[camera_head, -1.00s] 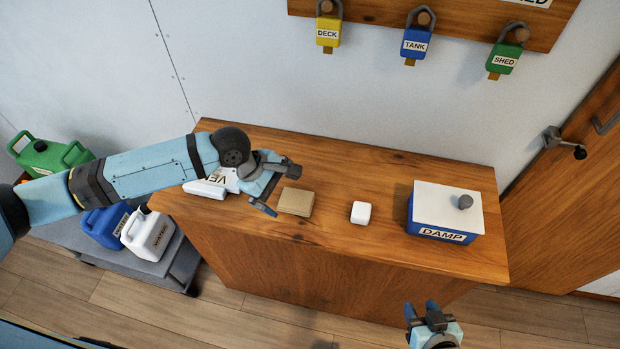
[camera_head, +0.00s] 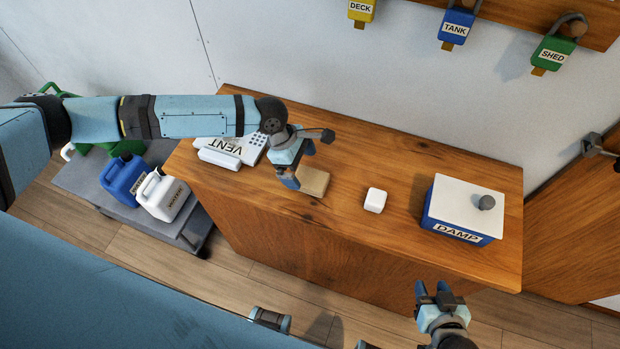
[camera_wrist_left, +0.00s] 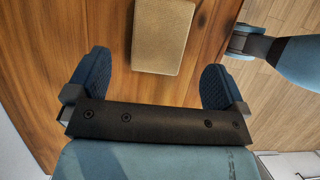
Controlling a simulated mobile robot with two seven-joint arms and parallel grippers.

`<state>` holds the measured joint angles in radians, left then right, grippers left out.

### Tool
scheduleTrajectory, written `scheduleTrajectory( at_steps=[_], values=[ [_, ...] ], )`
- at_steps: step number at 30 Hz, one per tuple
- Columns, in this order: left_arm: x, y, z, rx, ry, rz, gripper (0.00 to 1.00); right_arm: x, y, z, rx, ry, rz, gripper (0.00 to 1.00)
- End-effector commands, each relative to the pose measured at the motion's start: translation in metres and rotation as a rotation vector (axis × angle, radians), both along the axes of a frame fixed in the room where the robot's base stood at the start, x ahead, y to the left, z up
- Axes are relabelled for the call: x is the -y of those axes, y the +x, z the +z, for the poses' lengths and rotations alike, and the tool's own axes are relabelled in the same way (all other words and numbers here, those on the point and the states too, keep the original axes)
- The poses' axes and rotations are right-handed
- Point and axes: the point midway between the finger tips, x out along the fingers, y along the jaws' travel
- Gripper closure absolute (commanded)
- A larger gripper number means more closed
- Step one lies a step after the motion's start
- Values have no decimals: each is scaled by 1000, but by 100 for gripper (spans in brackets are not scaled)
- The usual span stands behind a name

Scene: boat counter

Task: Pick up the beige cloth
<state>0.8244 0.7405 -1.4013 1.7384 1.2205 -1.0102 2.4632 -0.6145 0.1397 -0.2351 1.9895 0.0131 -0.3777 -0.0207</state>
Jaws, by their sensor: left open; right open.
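The beige cloth (camera_head: 314,181) is a small folded block lying on the wooden counter, left of its middle. My left gripper (camera_head: 290,172) is just left of the cloth and above the counter, partly covering its left side. In the left wrist view the cloth (camera_wrist_left: 163,36) lies ahead of the open fingers of my left gripper (camera_wrist_left: 156,88), roughly centred between them, with nothing held. My right gripper (camera_head: 435,294) is open and empty in front of the counter, below its top.
A white block (camera_head: 375,200) stands right of the cloth, and a blue box labelled DAMP (camera_head: 462,212) with a white lid stands further right. A white VENT item (camera_head: 232,150) lies to the left. A grey cart (camera_head: 85,186) with several jugs stands beside the counter (camera_head: 420,165).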

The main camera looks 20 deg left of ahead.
Motion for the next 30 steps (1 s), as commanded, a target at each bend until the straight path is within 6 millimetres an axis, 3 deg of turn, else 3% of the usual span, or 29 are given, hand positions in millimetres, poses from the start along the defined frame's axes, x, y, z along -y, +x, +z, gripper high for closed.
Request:
scheduleTrajectory(
  at_steps=[10, 30],
  values=[
    [21, 0, -40, 0, 1, 0, 1, 0, 2, 10, 9, 2, -2, 57],
    [22, 0, -43, 0, 0, 0, 1, 0, 0, 10, 1, 1, -1, 57]
  ],
)
